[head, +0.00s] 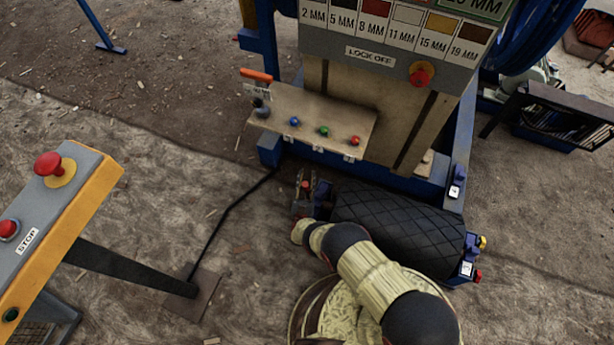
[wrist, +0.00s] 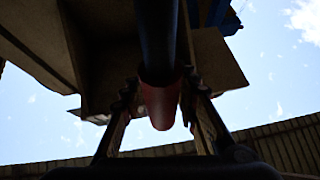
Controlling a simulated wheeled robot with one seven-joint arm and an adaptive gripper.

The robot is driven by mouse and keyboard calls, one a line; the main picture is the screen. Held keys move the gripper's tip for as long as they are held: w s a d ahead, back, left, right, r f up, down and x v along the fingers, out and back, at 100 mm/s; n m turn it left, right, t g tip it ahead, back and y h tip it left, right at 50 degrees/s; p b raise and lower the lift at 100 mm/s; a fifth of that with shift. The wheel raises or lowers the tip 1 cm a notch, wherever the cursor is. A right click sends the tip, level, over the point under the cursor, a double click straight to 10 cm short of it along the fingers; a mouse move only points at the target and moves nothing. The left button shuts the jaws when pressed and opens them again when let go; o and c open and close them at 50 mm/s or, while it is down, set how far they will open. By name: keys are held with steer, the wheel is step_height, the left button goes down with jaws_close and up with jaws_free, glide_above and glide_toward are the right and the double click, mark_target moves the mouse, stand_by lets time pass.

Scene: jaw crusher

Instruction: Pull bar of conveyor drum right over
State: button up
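The conveyor drum (head: 400,228) is a black quilted roller lying low at the foot of the machine in the head view. A bar with a red end (head: 305,184) shows at its left end, beside a blue bracket. My gripper (head: 305,178) is there with its fingers pointing up, one on each side of the red end. In the wrist view the dark bar with the red end (wrist: 160,103) comes down between the fingers of my gripper (wrist: 160,110). Narrow gaps show on both sides, so the fingers look open around it. The bar's far end is hidden.
A panel with colored buttons (head: 312,122) and an orange-handled lever (head: 256,75) sit above my gripper. A yellow control stand with a stop button (head: 48,163) is at left. Small colored knobs (head: 481,242) are at the drum's right end. The ground at left is mostly clear.

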steer(key=shift+o, duration=0.8)
steer(key=shift+y, duration=0.3)
steer(key=shift+a+r, duration=0.1)
steer(key=shift+r, duration=0.05)
step_height(320, 180, up, 10)
steer(key=shift+c, duration=0.4)
